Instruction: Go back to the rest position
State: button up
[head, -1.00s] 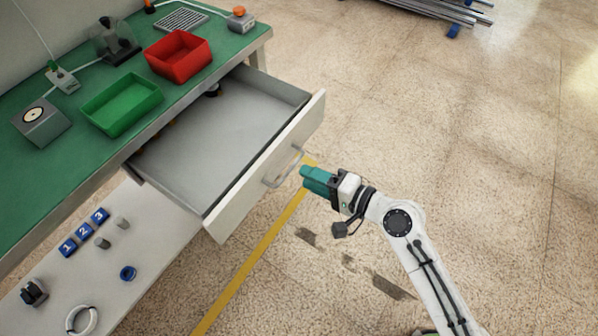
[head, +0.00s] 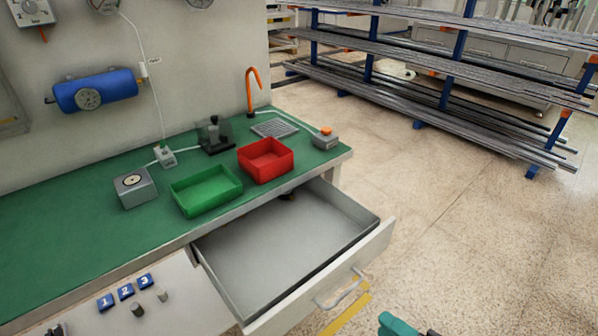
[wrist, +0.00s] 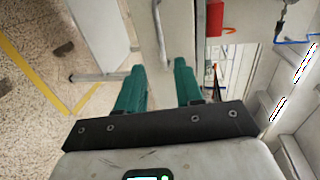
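The green fingers of my gripper (wrist: 159,68) show in the wrist view, spread apart with a clear gap between them and nothing clamped. In the head view only a small green part of my gripper (head: 396,325) shows at the bottom edge, in front of the drawer. The drawer (head: 300,245) under the bench is pulled open and looks empty in its visible part, apart from a small dark item at its back. Its front handle (head: 341,290) is free, with my gripper apart from it. The rest of my arm is out of the head view.
A green bench (head: 75,220) carries a green bin (head: 207,190), a red bin (head: 266,160) and small devices. The open drawer juts into the floor space. A rack of metal bars (head: 440,95) stands at the back right. Floor to the right is clear.

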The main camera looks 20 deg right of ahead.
jog(key=s+a+f+n+g+p, duration=0.3)
jog(key=s+a+f+n+g, duration=0.15)
jog(key=n+g, duration=0.4)
jog(key=s+d+n+g+h+p, duration=0.2)
jog(key=s+d+n+g+h, duration=0.2)
jog(key=s, duration=0.4)
jog(key=shift+d+r+n+g+h, duration=0.2)
jog(key=shift+r+n+g+h, duration=0.4)
jog(key=shift+n, duration=0.25)
jog(key=shift+f, duration=0.15)
